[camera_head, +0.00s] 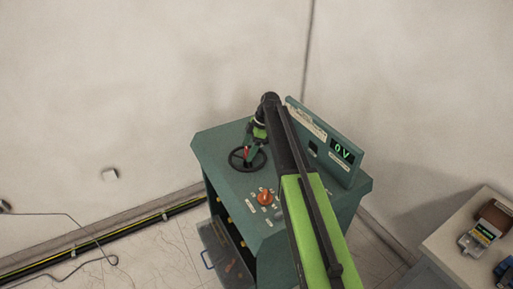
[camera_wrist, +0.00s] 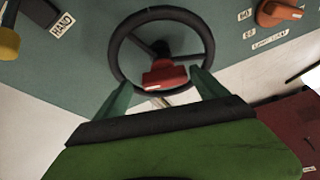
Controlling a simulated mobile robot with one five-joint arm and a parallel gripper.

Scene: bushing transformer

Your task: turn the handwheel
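The black handwheel (camera_head: 235,161) lies on the green top of the control cabinet, near its left side. In the wrist view its black rim (camera_wrist: 160,14) and spokes show close up. A red part (camera_wrist: 165,76) with a small white label sits at the near side of the wheel. My gripper (camera_wrist: 163,88) has its two green fingers spread apart, one on each side of the red part, with gaps showing. In the head view my gripper (camera_head: 249,153) is at the wheel. Whether the fingertips touch the rim cannot be told.
An orange knob (camera_head: 265,198) with labels is on the cabinet top (camera_head: 215,140), right of the wheel. A panel with a green "0 V" display (camera_head: 342,150) stands along the back right. A side table (camera_head: 450,240) holds small items at the right. A wall is behind.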

